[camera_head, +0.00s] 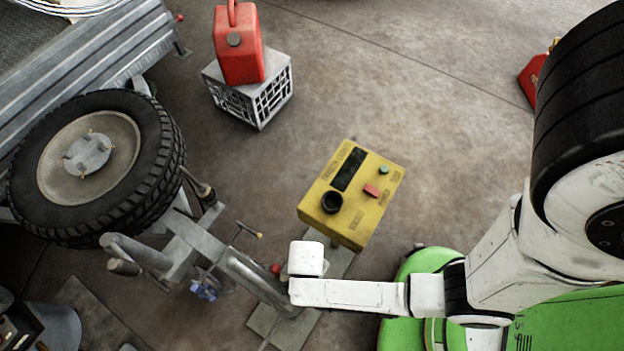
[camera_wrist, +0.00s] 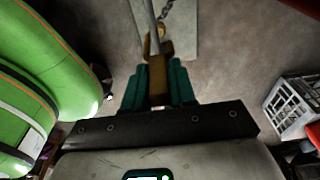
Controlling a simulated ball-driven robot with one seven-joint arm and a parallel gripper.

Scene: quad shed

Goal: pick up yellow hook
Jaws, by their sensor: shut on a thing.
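My gripper (camera_wrist: 158,88) has teal fingers, and in the wrist view they are closed from both sides on the yellow hook (camera_wrist: 154,50). The hook looks dull yellow-brown in shadow. Its far part sticks out beyond the fingertips, and the part between the fingers is partly covered. A grey rod or cable (camera_wrist: 151,14) and a dark chain (camera_wrist: 165,14) show just past it. In the head view my white wrist is beside the yellow control box, and I cannot make out the fingers or the hook there.
A yellow control box (camera_head: 365,208) stands close by my wrist. A trailer wheel (camera_head: 160,165) and grey trailer tongue (camera_head: 255,283) are at left. A red fuel can (camera_head: 240,58) sits on a crate (camera_head: 283,90). Open concrete floor lies at upper middle.

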